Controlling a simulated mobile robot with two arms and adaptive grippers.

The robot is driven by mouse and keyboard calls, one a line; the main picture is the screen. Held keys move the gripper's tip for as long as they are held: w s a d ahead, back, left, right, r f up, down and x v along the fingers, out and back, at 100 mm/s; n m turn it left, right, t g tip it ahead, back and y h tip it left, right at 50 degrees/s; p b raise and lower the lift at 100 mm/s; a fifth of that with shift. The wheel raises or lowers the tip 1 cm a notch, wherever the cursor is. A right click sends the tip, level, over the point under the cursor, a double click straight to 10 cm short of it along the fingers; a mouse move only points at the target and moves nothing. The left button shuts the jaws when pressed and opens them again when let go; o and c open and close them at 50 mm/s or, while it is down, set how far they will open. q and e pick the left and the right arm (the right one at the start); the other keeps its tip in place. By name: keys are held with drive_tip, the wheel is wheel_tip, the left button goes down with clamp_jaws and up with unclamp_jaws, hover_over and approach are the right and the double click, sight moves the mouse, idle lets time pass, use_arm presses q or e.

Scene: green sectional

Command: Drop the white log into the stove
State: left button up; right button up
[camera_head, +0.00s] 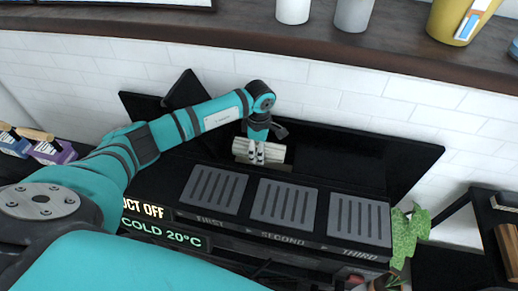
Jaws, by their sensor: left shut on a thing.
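The white log (272,153) is a pale, short cylinder lying roughly level in the head view. My left gripper (257,152) comes down from above and is shut on it, with the fingers over its near side. The black stove (182,215) is below and in front, with grey slatted panels labelled FIRST (214,189), SECOND (283,203) and THIRD (360,219). The log is at the stove's back, behind the FIRST and SECOND panels, against a dark area. I cannot tell whether it touches the stove. My right gripper is not in view.
A dark wooden shelf (300,45) runs above the stove, holding white and grey cups (353,14) and a yellow container (455,20). A green plant (408,233) stands at the stove's right. Purple boxes (52,150) are at the far left. White brick wall lies behind.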

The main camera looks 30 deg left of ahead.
use_arm(q)
drive_tip(key=o, duration=1.5)
wheel_tip(320, 180, up, 8)
drive_tip(key=shift+f, duration=0.2)
drive_tip(key=shift+s+f, duration=0.1)
